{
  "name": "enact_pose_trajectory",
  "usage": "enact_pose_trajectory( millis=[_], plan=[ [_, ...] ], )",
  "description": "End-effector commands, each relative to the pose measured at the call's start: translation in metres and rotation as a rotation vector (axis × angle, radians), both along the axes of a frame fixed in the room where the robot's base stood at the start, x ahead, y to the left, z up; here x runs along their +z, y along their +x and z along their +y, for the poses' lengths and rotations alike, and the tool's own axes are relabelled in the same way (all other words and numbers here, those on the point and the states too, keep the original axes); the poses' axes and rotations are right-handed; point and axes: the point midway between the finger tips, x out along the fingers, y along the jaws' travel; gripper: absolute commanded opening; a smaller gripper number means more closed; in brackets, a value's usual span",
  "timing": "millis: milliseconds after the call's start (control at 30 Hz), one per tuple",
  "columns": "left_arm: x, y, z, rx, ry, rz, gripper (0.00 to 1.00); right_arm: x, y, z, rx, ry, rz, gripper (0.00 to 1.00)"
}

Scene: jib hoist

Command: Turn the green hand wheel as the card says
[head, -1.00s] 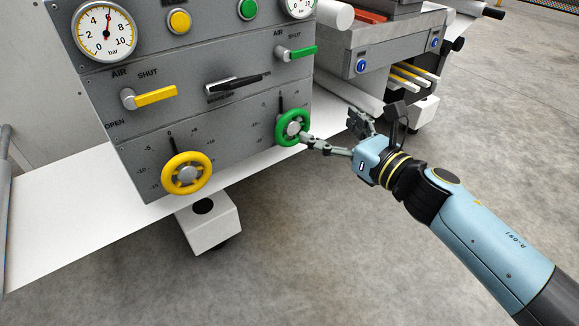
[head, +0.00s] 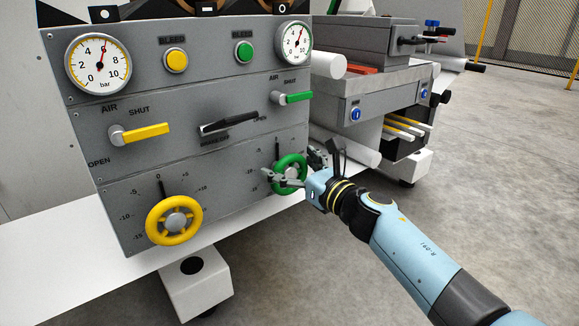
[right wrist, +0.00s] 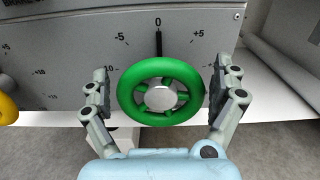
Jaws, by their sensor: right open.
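The green hand wheel (head: 291,174) is at the lower right of the grey panel, partly covered by my right gripper in the head view. In the right wrist view the green hand wheel (right wrist: 161,91) shows whole, with a silver hub and a scale around it; a black pointer line stands at 0. My right gripper (head: 295,168) is open. Its fingers (right wrist: 162,92) stand on the left and right sides of the wheel, with a gap to the rim on each side. My left gripper is out of view. No card is readable in these frames.
A yellow hand wheel (head: 174,220) is at the panel's lower left. A yellow lever (head: 146,132), a green lever (head: 293,97) and a black lever (head: 228,122) sit above. A second machine (head: 375,90) stands to the right. The floor at right is clear.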

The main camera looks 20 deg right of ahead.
Motion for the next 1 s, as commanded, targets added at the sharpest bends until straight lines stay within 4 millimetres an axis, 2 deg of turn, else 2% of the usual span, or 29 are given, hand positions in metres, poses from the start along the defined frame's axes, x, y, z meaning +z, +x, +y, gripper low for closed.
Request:
enact_pose_trajectory(
  millis=[100,367,667,1000],
  plan=[
    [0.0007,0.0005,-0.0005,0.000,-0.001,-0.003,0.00,-0.0004,0.0058,0.0021,0.000,0.001,0.000,0.96],
    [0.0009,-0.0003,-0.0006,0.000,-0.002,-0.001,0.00,0.0001,0.0067,0.0024,0.000,0.000,0.000,0.96],
    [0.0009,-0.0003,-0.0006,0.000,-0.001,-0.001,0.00,-0.0002,0.0062,0.0031,0.001,0.001,0.000,0.56],
    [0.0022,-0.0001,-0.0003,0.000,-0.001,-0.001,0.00,-0.0003,0.0063,0.0028,0.004,0.046,0.018,0.55]
  ],
)
